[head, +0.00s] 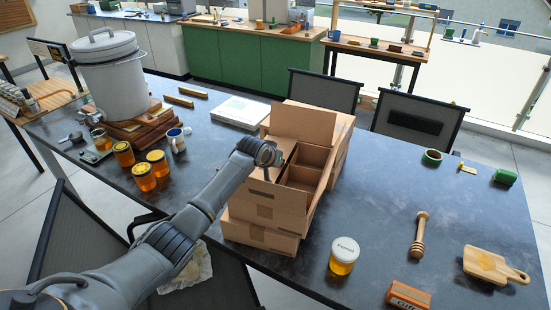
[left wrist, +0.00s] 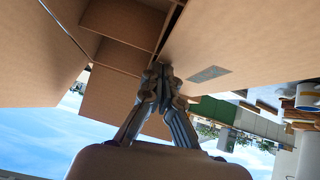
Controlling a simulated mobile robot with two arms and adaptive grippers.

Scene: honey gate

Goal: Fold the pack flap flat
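The open cardboard pack (head: 266,205) stands on another carton (head: 258,236) on the dark table. Dividers (head: 302,174) split its inside into compartments. A back flap (head: 303,122) stands up, and a narrow flap (head: 318,190) angles up along the right side. My left gripper (head: 267,173) is at the pack's left edge, pointing down. In the left wrist view its fingertips (left wrist: 162,72) meet beside the edge of a cardboard panel (left wrist: 225,50) with a grey patch; no panel shows clearly between them. Dividers (left wrist: 123,22) show beyond. My right gripper is out of view.
Several jars (head: 144,176), a mug (head: 177,140) and a white bucket (head: 112,80) stand left. A white book (head: 240,112) lies behind.

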